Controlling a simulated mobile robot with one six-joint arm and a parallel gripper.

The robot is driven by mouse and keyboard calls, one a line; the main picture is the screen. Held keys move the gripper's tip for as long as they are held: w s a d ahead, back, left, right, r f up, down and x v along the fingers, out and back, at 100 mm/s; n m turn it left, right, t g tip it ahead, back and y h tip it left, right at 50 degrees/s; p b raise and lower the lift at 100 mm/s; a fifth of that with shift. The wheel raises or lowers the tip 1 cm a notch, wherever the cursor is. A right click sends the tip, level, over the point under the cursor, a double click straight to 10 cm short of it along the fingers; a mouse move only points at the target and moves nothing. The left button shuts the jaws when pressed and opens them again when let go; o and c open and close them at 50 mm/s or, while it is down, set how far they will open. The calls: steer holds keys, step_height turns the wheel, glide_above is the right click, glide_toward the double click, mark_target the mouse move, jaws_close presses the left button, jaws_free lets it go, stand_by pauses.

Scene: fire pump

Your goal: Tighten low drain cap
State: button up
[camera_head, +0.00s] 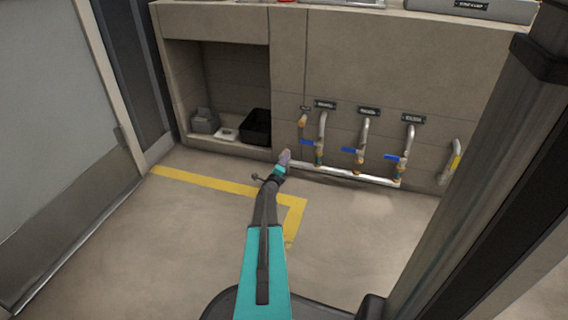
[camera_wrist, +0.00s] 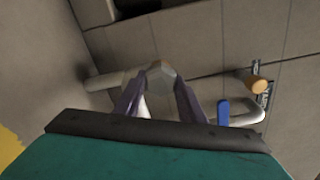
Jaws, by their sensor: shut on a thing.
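The low drain cap (camera_wrist: 160,73) is a grey, many-sided cap between my fingertips in the wrist view. My gripper (camera_head: 285,158) reaches down to the left end of the low horizontal pipe (camera_head: 345,174) near the floor. Its two purple fingers (camera_wrist: 159,92) are shut on the cap, one on each side. In the head view the cap is too small and too covered by the gripper to make out. A pale pipe (camera_wrist: 103,81) shows beside the cap in the wrist view.
Several vertical pipes with blue lever handles (camera_head: 351,150) and dark label plates (camera_head: 325,104) stand right of my gripper. A black bin (camera_head: 256,127) and a grey box (camera_head: 205,121) sit in the wall recess at left. Yellow tape (camera_head: 215,183) marks the otherwise clear floor.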

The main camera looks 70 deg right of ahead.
steer(key=shift+f+m, duration=0.1)
steer(key=shift+m, duration=1.3)
steer(key=o, duration=1)
steer(key=shift+o, duration=0.2)
steer(key=a+p, duration=0.5)
steer(key=a, duration=0.8)
steer(key=shift+s+a, duration=0.35)
steer(key=shift+a, duration=0.05)
